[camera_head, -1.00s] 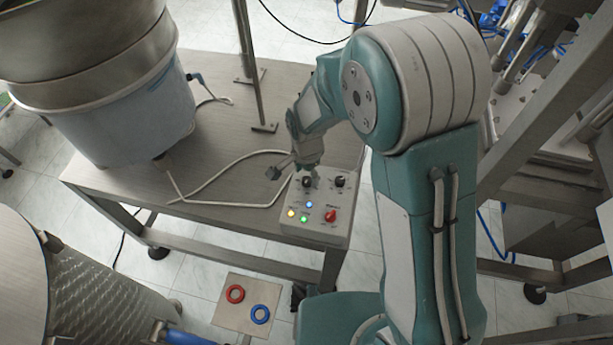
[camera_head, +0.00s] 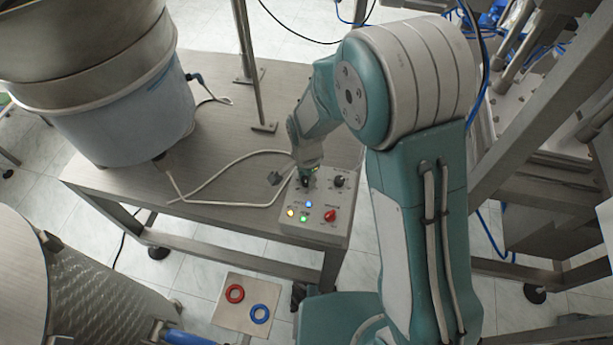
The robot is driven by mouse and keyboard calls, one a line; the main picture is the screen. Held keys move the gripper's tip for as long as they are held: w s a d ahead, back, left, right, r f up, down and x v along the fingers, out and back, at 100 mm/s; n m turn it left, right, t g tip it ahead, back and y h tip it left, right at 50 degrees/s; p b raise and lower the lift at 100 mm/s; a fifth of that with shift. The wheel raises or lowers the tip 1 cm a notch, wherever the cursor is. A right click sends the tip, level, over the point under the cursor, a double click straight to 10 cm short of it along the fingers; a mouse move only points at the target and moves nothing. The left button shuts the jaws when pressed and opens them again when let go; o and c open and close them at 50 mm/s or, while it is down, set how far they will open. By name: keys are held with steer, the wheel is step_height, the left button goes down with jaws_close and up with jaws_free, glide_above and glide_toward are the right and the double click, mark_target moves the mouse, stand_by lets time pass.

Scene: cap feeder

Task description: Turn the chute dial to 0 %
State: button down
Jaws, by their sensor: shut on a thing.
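The control box (camera_head: 320,213) sits at the front right corner of the steel table. It has two black dials along its back edge, a red knob and several lit buttons. My gripper (camera_head: 306,178) points down over the back left of the box and is shut on the left black dial (camera_head: 305,183). The fingers are small and partly hide that dial. The right black dial (camera_head: 340,180) stands free beside it. The dial's scale and pointer are too small to read.
The red knob (camera_head: 330,215) and the lit buttons (camera_head: 304,211) lie in front of the dials. A white cable (camera_head: 215,188) and a small dark block (camera_head: 274,178) lie left of the box. A large bowl feeder (camera_head: 120,115) fills the table's left. A thin post (camera_head: 250,70) stands behind.

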steer(key=n, duration=0.6)
steer(key=shift+n, duration=0.3)
steer(key=n, duration=0.7)
steer(key=shift+a, duration=0.1)
steer(key=n, duration=0.6)
steer(key=shift+n, duration=0.3)
steer(key=n, duration=0.6)
steer(key=shift+n, duration=0.4)
steer(key=shift+c, duration=2)
jaws_free()
